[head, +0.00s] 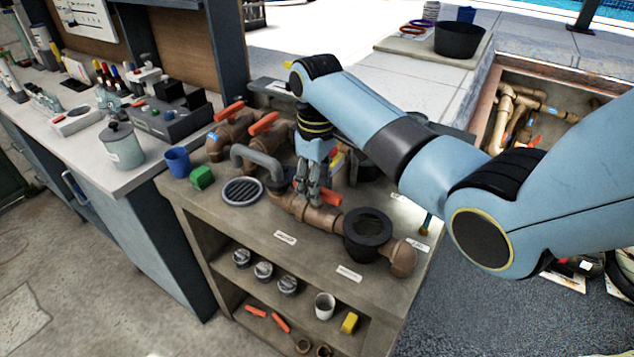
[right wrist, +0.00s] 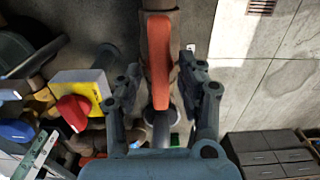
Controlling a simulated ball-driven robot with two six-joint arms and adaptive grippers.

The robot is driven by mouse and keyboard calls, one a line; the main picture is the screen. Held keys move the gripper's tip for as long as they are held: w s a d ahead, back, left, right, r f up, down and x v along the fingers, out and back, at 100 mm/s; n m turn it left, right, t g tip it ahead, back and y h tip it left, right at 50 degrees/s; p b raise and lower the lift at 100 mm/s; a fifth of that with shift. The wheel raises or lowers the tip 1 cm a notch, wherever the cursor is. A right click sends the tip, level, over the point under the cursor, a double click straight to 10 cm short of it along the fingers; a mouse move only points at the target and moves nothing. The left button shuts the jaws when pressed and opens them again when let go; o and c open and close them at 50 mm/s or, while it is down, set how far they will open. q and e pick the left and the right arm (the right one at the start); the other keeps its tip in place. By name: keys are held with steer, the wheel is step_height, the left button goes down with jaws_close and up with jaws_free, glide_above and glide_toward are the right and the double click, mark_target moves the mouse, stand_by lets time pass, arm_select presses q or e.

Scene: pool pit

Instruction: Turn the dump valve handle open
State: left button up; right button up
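An orange valve handle (head: 331,197) sits on the brown pipe (head: 312,212) on the bench, beside my right gripper (head: 313,198). In the right wrist view an orange handle (right wrist: 158,60) runs lengthwise between the fingers of my right gripper (right wrist: 160,88). The fingers are open, with a visible gap on each side of the handle. My right gripper points down at the pipe and partly hides the valve in the head view. Two more orange handles (head: 229,110) (head: 263,123) are on pipes farther back. My left gripper is not in view.
A dark strainer pot (head: 368,235) stands at the pipe's right part. A grey bent pipe (head: 258,160), round grate (head: 242,191), green block (head: 202,177) and blue cup (head: 177,161) are to the left.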

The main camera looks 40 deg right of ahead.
step_height(320, 180, up, 8)
steer(key=shift+f, duration=0.2)
stand_by(0.4)
stand_by(0.4)
